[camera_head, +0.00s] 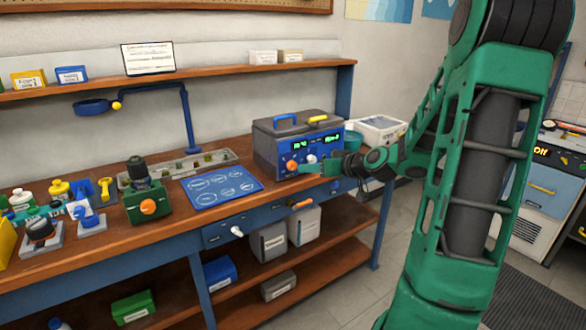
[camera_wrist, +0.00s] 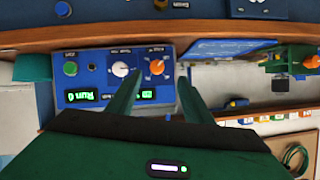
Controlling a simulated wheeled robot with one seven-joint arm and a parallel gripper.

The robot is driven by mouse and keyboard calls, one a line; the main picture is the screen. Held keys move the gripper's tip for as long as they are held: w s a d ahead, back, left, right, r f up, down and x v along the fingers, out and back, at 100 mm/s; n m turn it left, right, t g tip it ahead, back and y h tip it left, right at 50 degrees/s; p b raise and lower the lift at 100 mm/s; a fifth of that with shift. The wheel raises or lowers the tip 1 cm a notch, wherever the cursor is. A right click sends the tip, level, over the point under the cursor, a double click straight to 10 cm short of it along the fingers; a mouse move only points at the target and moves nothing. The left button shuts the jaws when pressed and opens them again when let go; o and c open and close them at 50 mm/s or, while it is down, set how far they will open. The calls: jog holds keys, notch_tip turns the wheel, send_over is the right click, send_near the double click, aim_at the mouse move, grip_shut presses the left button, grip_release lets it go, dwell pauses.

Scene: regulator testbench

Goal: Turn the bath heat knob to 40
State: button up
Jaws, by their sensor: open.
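The bath (camera_head: 287,133) is a dark grey box with a blue front panel on the bench's right part. Its panel has an orange knob (camera_head: 291,165) at left and a white knob (camera_head: 311,159) beside it. My gripper (camera_head: 316,167) is open in front of the panel. In the wrist view, which sees the panel upside down, the orange knob (camera_wrist: 157,67) appears between the tips of my gripper (camera_wrist: 158,79). The white knob (camera_wrist: 121,69) lies just outside one finger. Contact with the orange knob cannot be told. The knob labels and nearer display are too small or partly hidden to read surely.
A green button (camera_wrist: 70,68) and a lit display (camera_wrist: 80,96) are on the same panel. A blue mat (camera_head: 222,184) lies left of the bath. A green device with an orange knob (camera_head: 148,206) stands farther left. A white-lidded container (camera_head: 381,128) stands behind right.

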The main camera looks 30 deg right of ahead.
aim_at(294, 165)
jog(key=x, duration=1)
jog(key=shift+w+d+r, duration=0.25)
jog(key=shift+w, duration=0.35)
jog(key=c, duration=1.1)
jog(key=shift+o, duration=0.2)
jog(key=shift+a, duration=0.15)
